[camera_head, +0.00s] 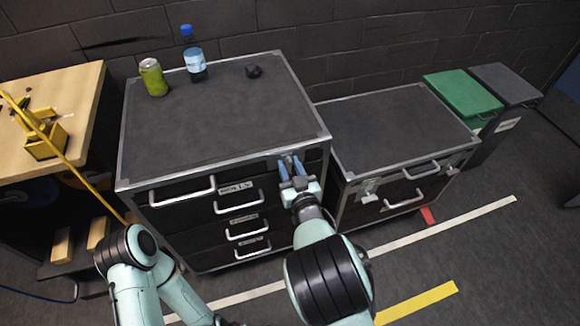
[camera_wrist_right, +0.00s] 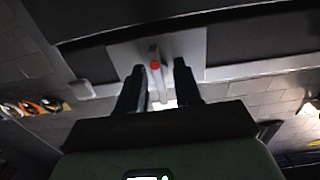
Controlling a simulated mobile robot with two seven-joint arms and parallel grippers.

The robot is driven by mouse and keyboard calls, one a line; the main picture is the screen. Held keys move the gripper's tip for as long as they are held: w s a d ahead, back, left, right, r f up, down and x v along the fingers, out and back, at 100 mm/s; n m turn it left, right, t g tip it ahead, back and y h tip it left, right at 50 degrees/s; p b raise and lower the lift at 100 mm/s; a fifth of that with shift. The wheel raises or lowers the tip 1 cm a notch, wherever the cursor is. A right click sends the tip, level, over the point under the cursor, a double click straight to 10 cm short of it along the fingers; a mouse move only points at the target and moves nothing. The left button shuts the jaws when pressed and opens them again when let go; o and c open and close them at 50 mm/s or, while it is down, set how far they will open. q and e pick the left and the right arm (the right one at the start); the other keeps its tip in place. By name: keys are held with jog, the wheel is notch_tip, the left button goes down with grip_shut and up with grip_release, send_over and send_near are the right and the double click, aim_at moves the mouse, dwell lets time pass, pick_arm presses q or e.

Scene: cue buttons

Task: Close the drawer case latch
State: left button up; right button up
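The drawer case (camera_head: 215,130) is black with metal edges and several handled drawers on its front. My right gripper (camera_head: 291,160) is at the upper right of that front, its fingers pointing at the case. The fingers are apart, with a gap on each side of the lever. In the head view the gripper hides the latch. My left gripper is not in view.
A green can (camera_head: 153,77), a blue-capped bottle (camera_head: 194,60) and a small dark object (camera_head: 254,71) stand on the case. A lower case (camera_head: 395,125) adjoins on the right. A wooden table (camera_head: 75,100) stands left. Marked floor is open in front.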

jog(key=shift+w, duration=0.1)
grip_shut()
jog(key=shift+n, duration=0.4)
jog(key=shift+n+b, duration=0.4)
jog(key=shift+n, duration=0.6)
jog(key=n, duration=0.3)
jog(key=shift+n, duration=0.3)
jog(key=n, duration=0.5)
jog(key=shift+a+f+n+b, duration=0.1)
jog(key=shift+n+b, duration=0.2)
jog(key=n, duration=0.5)
jog(key=shift+n, duration=0.4)
jog(key=shift+f, duration=0.1)
